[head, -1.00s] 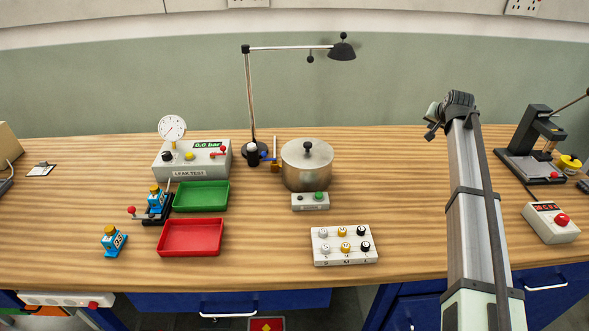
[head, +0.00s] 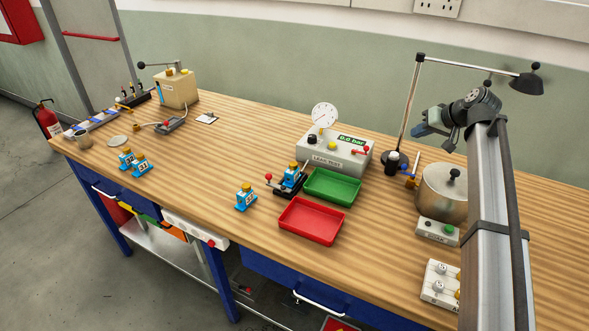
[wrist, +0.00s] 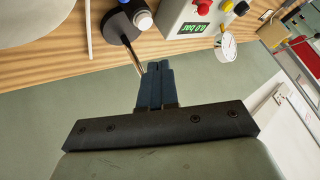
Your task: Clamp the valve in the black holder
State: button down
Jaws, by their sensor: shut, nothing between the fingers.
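A blue valve with an orange top (head: 291,175) sits upright in the black holder (head: 284,192), left of the green tray. The holder has a lever with a red ball (head: 268,177) at its left; I cannot tell if the clamp is closed. A second, similar valve (head: 246,198) stands loose on the bench left of the holder. My gripper (head: 420,131) is raised high at the right, far from the holder. In the wrist view its blue fingers (wrist: 154,70) are together with nothing between them. The holder is not visible there.
A green tray (head: 334,200) and red tray (head: 311,240) lie right of the holder. The leak test box (head: 335,152) with gauge stands behind. A lamp (head: 412,100) and steel pot (head: 442,206) are near my arm. Two more valves (head: 133,163) stand farther left.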

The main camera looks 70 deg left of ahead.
jog(key=s+a+f+n+g+h, duration=0.1)
jog(key=s+a+n, duration=0.1)
jog(key=s, duration=0.9)
jog(key=s+a+f+n+g+h, duration=0.2)
jog(key=s+n, duration=0.1)
jog(key=s, duration=0.8)
jog(key=s+a+f+n+g+h, duration=0.1)
jog(key=s+a+n, duration=0.1)
jog(key=s, duration=0.9)
jog(key=shift+s+a+f+g+h, duration=0.3)
jog(key=shift+a+g, duration=0.1)
jog(key=shift+a, duration=0.15)
jog(key=shift+x, duration=4.95)
